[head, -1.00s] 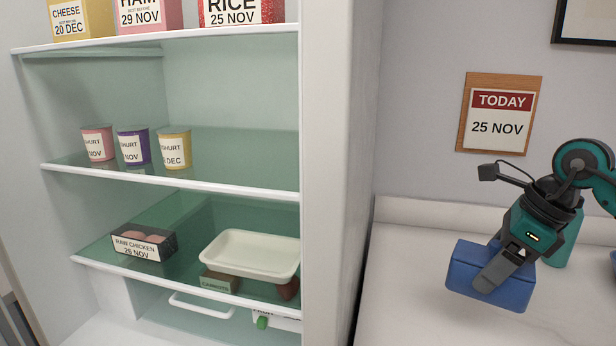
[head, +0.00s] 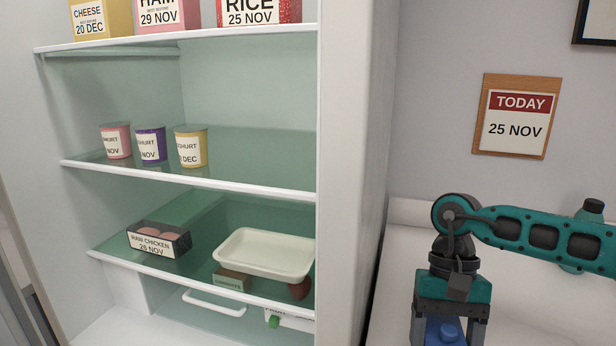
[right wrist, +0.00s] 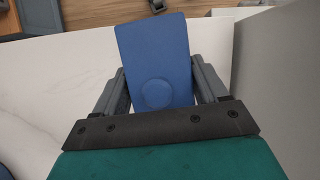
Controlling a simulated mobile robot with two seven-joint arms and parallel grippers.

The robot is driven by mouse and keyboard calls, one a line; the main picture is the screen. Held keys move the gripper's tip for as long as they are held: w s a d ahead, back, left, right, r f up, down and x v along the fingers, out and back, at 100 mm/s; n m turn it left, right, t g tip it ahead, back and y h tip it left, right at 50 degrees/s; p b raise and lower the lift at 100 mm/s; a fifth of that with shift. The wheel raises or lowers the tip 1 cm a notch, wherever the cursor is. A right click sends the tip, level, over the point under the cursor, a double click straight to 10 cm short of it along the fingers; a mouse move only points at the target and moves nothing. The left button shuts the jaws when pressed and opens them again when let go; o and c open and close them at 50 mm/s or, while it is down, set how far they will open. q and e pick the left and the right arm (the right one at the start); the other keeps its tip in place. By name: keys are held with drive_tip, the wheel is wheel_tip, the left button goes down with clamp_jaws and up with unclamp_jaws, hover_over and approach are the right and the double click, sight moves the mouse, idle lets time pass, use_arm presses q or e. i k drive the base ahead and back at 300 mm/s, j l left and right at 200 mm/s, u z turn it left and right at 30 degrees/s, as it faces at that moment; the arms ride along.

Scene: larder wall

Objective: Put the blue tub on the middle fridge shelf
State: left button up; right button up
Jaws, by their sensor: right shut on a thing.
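The blue tub (head: 446,332) is at the bottom of the head view, mostly cut off by the frame edge, with a round knob on its top. My right gripper (right wrist: 158,85) is shut on the tub, one finger on each side, as the right wrist view (right wrist: 155,50) shows. The middle fridge shelf (head: 250,187) holds a pink, a purple and a yellow yoghurt pot (head: 191,147) at its left part. Its right part is bare. My left gripper is not in view.
The lower shelf (head: 120,262) holds a raw chicken pack (head: 158,241) and a white tray (head: 265,253) over a small box. Cheese, ham and rice (head: 258,11) stand on the top shelf. The fridge's right side wall (head: 345,150) stands between the shelves and my right arm. A "TODAY 25 NOV" sign (head: 515,118) hangs right.

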sight(268, 171)
drive_tip(key=k+l, duration=0.1)
drive_tip(key=l, duration=0.4)
drive_tip(key=k+l, duration=0.1)
drive_tip(key=l, duration=0.65)
drive_tip(key=i+l+z, duration=0.1)
drive_tip(key=l, duration=0.2)
